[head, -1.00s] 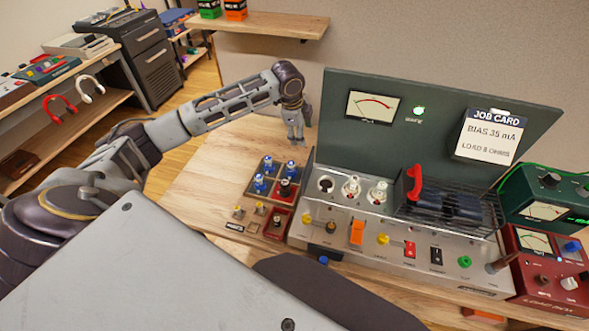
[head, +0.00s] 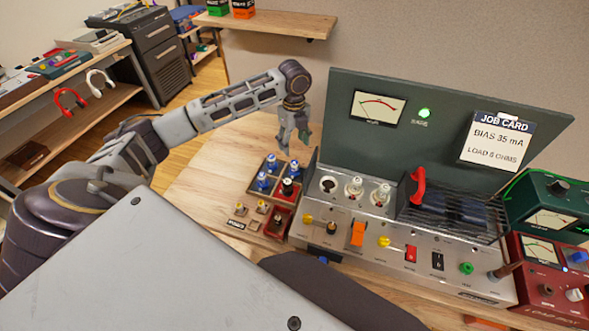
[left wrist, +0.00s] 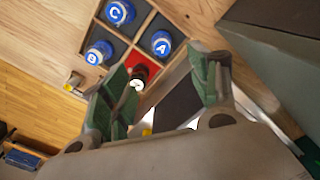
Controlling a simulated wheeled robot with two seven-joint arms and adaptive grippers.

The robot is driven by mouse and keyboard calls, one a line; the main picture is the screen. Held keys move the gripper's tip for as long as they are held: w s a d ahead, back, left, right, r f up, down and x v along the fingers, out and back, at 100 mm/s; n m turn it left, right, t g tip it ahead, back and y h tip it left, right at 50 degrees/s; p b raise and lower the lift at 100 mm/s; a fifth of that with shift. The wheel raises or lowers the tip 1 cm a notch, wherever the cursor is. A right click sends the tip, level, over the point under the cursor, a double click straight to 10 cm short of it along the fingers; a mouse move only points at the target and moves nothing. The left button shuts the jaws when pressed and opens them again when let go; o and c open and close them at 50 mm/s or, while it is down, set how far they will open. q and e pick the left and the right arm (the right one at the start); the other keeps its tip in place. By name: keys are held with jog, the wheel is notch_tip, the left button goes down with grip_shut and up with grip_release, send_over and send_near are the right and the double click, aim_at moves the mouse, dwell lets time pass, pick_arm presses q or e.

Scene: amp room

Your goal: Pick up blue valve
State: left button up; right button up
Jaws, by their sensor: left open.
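Three blue-topped valves stand in a divided tray (head: 250,190) on the bench: one at the back (head: 271,163), one at the left (head: 263,181) and one at the right (head: 294,168). In the left wrist view their caps read C (left wrist: 120,12), B (left wrist: 99,52) and A (left wrist: 162,43). A dark valve (head: 287,187) stands in the tray's red compartment; it also shows in the left wrist view (left wrist: 138,77). My left gripper (head: 294,142) is open and empty, above and behind the tray. Its green-padded fingers (left wrist: 163,80) point towards the valves without touching any. My right gripper is out of view.
A metal amplifier chassis (head: 400,250) with a tall green panel (head: 450,110) stands right of the tray. Two valves with white tops (head: 367,190) sit in its sockets. A red box (head: 545,290) stands far right. Bare bench (head: 215,165) lies left of the tray.

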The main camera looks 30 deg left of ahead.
aim_at(294, 163)
pick_arm(q)
jog(key=shift+f, duration=0.1)
dwell(0.3)
notch_tip(294, 163, down, 8)
jog(key=shift+f, duration=0.2)
dwell(0.4)
jog(key=shift+f, duration=0.1)
jog(key=shift+w+a+f, duration=0.1)
jog(key=shift+w+f, duration=0.05)
jog(key=shift+f, duration=1.1)
jog(key=shift+w+f, duration=0.1)
jog(key=shift+f, duration=1.15)
jog(key=shift+c, duration=0.3)
jog(key=c, duration=1.1)
jog(key=shift+o, duration=0.2)
